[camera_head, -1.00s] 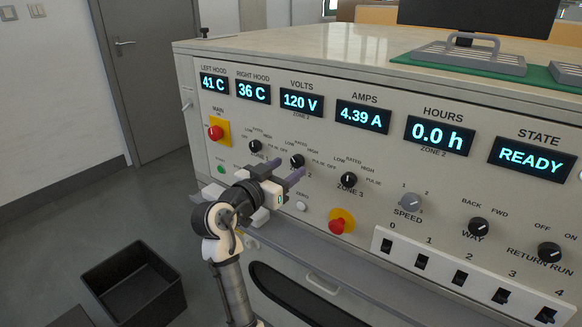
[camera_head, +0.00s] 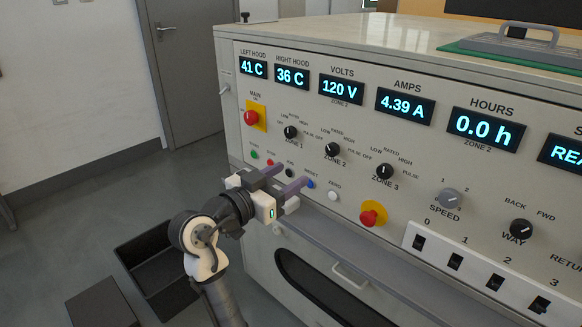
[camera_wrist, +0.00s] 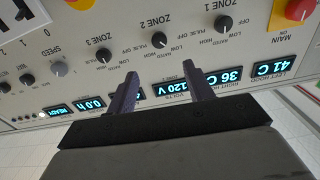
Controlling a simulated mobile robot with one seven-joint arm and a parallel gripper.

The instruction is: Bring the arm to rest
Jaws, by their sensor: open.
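My gripper (camera_head: 287,179) is in front of the lower left part of the control panel (camera_head: 300,205) in the head view. Its two purple-grey fingers are apart with nothing between them. In the wrist view the open fingers (camera_wrist: 158,80) point at the panel, which appears upside down. A gap seems to lie between fingertips and panel, but I cannot tell how wide. My arm reaches up from the bottom of the head view. The gripper partly covers the row of small buttons under the zone knobs.
The panel carries zone knobs (camera_head: 332,150), a red main switch (camera_head: 251,117), a red mushroom button (camera_head: 372,214) and toggle switches (camera_head: 456,262). A drawer handle (camera_head: 350,275) sticks out below. A dark open bin (camera_head: 165,265) stands on the floor at left. Floor farther left is clear.

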